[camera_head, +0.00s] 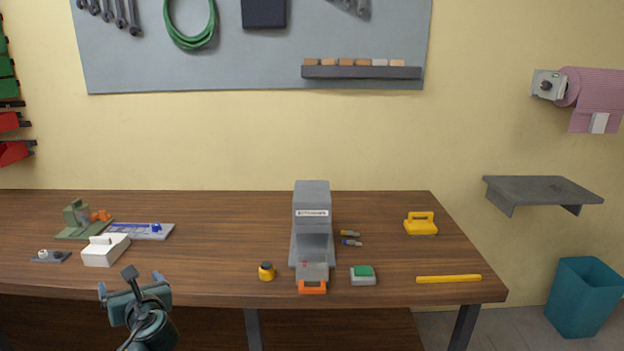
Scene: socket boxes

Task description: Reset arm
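My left gripper (131,284) is at the lower left, in front of the table's front edge. Its two fingers are spread wide, with a dark part of the hand between them, and I see nothing held. My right gripper and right arm do not show in the head view.

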